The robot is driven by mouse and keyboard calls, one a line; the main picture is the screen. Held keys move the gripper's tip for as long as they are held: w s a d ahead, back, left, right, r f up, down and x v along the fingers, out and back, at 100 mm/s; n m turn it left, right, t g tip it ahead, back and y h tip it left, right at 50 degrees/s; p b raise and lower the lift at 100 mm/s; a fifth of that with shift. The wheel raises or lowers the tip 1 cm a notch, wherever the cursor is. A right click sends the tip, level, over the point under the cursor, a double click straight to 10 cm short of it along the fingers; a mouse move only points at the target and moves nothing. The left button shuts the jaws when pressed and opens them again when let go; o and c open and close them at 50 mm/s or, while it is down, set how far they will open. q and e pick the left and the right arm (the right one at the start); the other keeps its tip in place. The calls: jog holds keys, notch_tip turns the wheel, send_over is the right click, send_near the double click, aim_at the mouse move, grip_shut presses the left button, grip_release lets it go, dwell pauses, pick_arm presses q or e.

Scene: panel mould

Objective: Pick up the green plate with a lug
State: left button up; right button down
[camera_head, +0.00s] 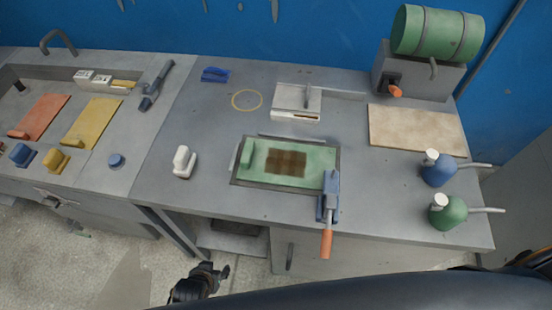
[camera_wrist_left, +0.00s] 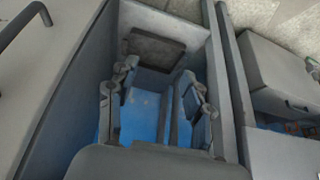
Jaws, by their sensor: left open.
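The green plate (camera_head: 318,158) lies flat in a dark-rimmed recess in the middle of the grey bench in the head view. Its green lug (camera_head: 247,153) stands up at the left end, and a brown square patch (camera_head: 285,163) marks its middle. A blue clamp with an orange handle (camera_head: 327,243) stands at the plate's front right corner; I cannot tell whether it presses on the plate. My left gripper (camera_head: 222,272) is below and in front of the bench edge, well apart from the plate. Its open, empty fingers also show in the left wrist view (camera_wrist_left: 154,92).
A white stamp-like block (camera_head: 183,163) stands left of the plate, and a white box (camera_head: 297,101) behind it. A beige board (camera_head: 417,130), a blue bottle (camera_head: 438,173) and a green bottle (camera_head: 447,212) are at the right. Orange (camera_head: 43,116) and yellow (camera_head: 92,123) plates lie on the left bench.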

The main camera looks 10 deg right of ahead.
pick_arm(q)
jog(key=w+d+r+t, duration=0.2)
jog(key=w+r, duration=0.2)
jog(key=r, duration=0.7)
notch_tip(320, 180, up, 20)
jog(key=t+h, duration=0.3)
jog(key=t, duration=0.3)
send_over(246, 153)
jog(key=s+a, duration=0.4)
jog(key=s, duration=0.8)
jog(key=p+x, duration=0.1)
jog(key=x, duration=0.6)
jog(key=shift+w+d+r, duration=0.1)
jog(key=shift+d, duration=0.1)
jog(key=shift+f+p+x, duration=0.25)
jog(key=shift+p+x, duration=0.15)
jog(key=shift+x, duration=1.1)
jog(key=shift+f+p+x, duration=0.25)
jog(key=shift+p+x, duration=0.1)
jog(key=shift+x, duration=1.15)
jog(key=shift+a, duration=0.1)
pick_arm(e)
jog(key=r, duration=0.1)
jog(key=s+r, duration=0.1)
jog(key=shift+a+r, duration=0.1)
jog(key=shift+r, duration=0.2)
pick_arm(q)
jog(key=shift+s, duration=0.25)
